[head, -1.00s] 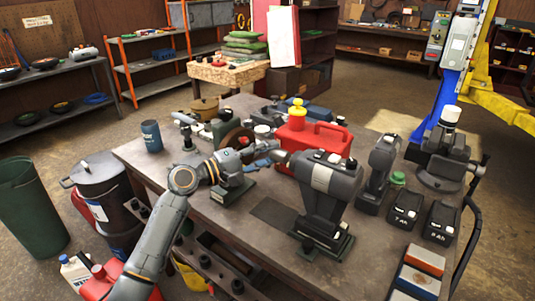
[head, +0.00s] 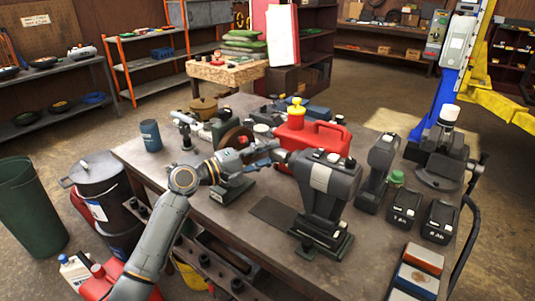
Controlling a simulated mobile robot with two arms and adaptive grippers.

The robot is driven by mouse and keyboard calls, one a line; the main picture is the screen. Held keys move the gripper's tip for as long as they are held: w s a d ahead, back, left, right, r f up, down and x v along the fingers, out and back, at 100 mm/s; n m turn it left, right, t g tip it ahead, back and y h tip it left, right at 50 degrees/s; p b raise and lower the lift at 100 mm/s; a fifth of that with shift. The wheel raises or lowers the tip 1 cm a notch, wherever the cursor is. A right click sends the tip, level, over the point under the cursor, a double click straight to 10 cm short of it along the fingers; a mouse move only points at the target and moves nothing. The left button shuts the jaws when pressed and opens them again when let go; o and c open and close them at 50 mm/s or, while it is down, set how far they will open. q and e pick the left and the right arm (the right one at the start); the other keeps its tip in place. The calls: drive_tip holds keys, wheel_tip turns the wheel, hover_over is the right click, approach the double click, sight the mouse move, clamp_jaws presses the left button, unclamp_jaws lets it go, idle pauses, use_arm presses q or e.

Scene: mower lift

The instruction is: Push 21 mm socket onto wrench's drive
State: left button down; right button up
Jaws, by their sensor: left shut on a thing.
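The dark grey impact wrench (head: 326,190) stands upright in a dark stand (head: 322,240) on the workbench. Its nose, with the drive end, points left toward my left gripper. My left gripper (head: 270,154) is shut right at this nose, in line with it. The 21 mm socket between its fingers is too small and too covered to make out. I cannot tell whether the socket touches the drive or sits on it. My right gripper is not in view.
A red fuel can (head: 318,137) stands close behind the wrench. A second power tool (head: 378,172), batteries (head: 404,207) and a vise (head: 444,160) are to the right. A blue can (head: 151,136) stands at the left. The bench (head: 290,262) is bare in front.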

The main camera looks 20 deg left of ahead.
use_arm(q)
drive_tip(key=shift+s+d+p, duration=0.25)
drive_tip(key=shift+d+p, duration=0.1)
drive_tip(key=shift+d, duration=0.3)
idle(0.8)
drive_tip(key=c, duration=0.9)
unclamp_jaws()
drive_tip(key=shift+s+a, duration=0.1)
